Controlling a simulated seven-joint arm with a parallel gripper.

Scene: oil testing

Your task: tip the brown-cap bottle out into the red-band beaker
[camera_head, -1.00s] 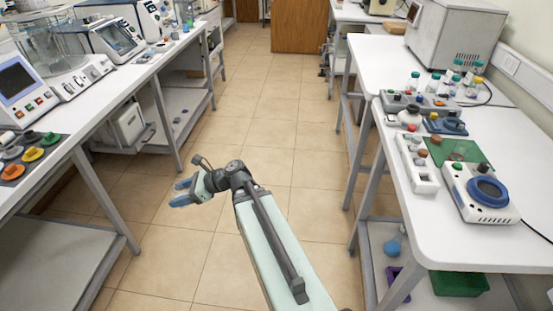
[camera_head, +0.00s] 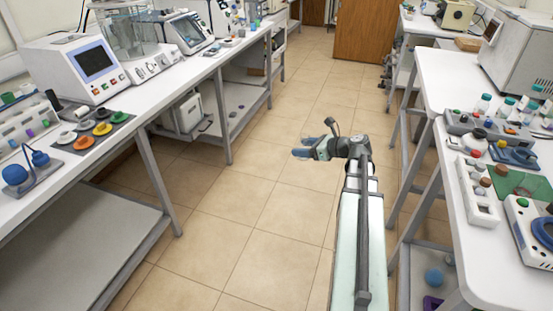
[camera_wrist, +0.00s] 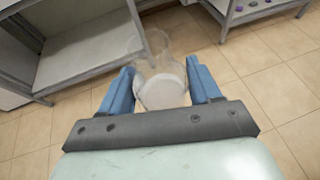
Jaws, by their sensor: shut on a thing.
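My gripper (camera_head: 302,148) is over the open floor of the aisle between two benches. In the wrist view my gripper (camera_wrist: 160,85) has its blue fingers on either side of a clear glass vessel (camera_wrist: 160,92) with a pale round part, and it is shut on it. I cannot tell from its shape whether this is the bottle or the beaker, and no cap or red band shows on it. Small brown pieces, one of them a brown knob (camera_head: 501,169), are at the white rack on the right bench; they are too small to identify.
The left bench (camera_head: 140,112) carries instruments, a dark mat (camera_head: 92,134) with coloured discs, and a blue stand (camera_head: 36,170). The right bench (camera_head: 497,255) carries a white rack (camera_head: 478,192), several capped bottles and a blue-ringed device. The tiled floor between is clear.

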